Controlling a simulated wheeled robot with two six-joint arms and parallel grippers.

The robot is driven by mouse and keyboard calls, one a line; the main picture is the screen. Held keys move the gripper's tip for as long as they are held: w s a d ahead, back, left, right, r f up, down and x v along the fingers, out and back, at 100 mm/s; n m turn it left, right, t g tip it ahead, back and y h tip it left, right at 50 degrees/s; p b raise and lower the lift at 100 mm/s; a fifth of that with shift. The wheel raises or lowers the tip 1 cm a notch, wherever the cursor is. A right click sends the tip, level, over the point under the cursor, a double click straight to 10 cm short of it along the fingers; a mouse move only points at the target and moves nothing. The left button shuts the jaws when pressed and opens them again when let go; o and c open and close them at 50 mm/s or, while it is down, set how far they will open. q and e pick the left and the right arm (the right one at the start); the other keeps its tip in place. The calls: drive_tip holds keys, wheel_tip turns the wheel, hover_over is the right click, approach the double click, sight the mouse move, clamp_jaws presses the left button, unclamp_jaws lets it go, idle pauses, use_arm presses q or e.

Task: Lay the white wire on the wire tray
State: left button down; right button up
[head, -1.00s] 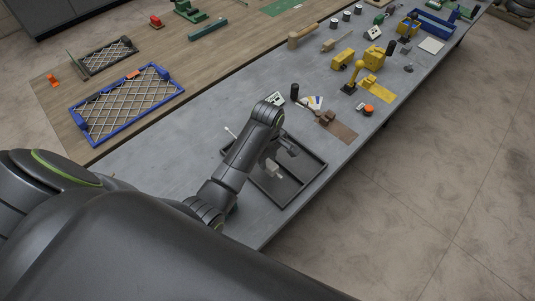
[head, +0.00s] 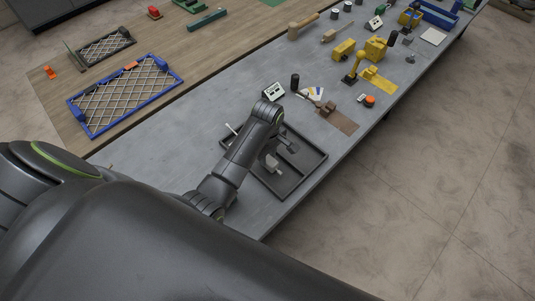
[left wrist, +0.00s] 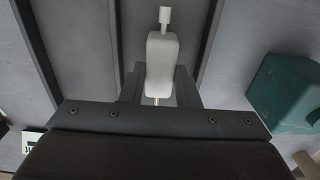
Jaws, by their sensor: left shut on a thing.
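The white wire (left wrist: 162,62) shows in the left wrist view as a pale, thick piece with a narrow stub at its far end. My left gripper (left wrist: 160,82) is shut on it, one dark finger on each side. The dark wire tray (head: 318,164) lies on the grey table in the head view, and its rails (left wrist: 100,45) run past the wire in the left wrist view. My left gripper (head: 272,162) is over the tray in the head view, where my arm hides much of the wire. I cannot tell whether the wire touches the tray. My right gripper is not in view.
A blue-framed mesh panel (head: 91,132) lies at the left. A small white-faced box (head: 272,91), a black cylinder (head: 295,81) and a brown mat (head: 343,122) are beyond the tray. A teal block (left wrist: 288,95) is at the right in the left wrist view.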

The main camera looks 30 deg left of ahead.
use_arm(q)
drive_tip(key=shift+f, duration=0.1)
drive_tip(key=c, duration=1)
unclamp_jaws()
